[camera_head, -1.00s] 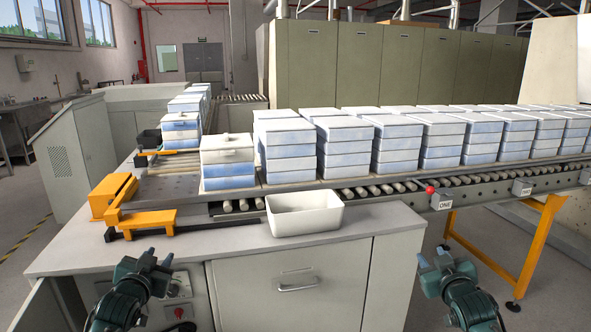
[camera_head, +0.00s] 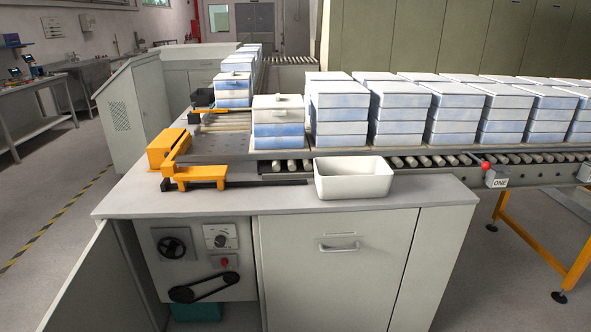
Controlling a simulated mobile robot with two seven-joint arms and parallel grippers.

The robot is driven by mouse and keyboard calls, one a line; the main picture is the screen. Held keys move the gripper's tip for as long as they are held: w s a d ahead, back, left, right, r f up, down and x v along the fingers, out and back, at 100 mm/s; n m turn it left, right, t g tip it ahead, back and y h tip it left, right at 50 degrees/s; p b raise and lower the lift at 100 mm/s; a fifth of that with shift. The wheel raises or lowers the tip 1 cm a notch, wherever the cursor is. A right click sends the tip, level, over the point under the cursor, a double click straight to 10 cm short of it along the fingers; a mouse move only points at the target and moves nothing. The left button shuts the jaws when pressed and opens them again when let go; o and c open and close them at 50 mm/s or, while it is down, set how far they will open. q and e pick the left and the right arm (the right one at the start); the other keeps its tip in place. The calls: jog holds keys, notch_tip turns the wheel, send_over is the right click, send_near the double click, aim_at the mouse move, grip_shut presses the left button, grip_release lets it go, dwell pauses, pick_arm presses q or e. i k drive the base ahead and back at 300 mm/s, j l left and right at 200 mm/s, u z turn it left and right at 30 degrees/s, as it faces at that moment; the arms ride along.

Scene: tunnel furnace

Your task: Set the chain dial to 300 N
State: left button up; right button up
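A white-faced dial (camera_head: 220,236) with a small dark knob is on the grey control panel (camera_head: 150,268) in the open cabinet bay, below the left part of the worktop. Its markings are too small to read, so I cannot tell its setting. A black handwheel (camera_head: 172,247) is to its left. A black chain or belt loop (camera_head: 205,288) runs around two wheels below it. A red button (camera_head: 225,262) is just under the dial. Neither gripper is in view.
The cabinet door (camera_head: 100,285) stands open at the left. A white bin (camera_head: 352,178) sits on the worktop (camera_head: 270,198) beside the roller conveyor with stacked white-and-blue boxes (camera_head: 420,112). An orange pusher (camera_head: 185,165) is at the left.

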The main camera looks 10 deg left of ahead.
aim_at(220, 241)
jog(key=i+j, duration=0.2)
jog(key=i, duration=0.3)
jog(key=i+j, duration=0.15)
jog(key=i, duration=0.3)
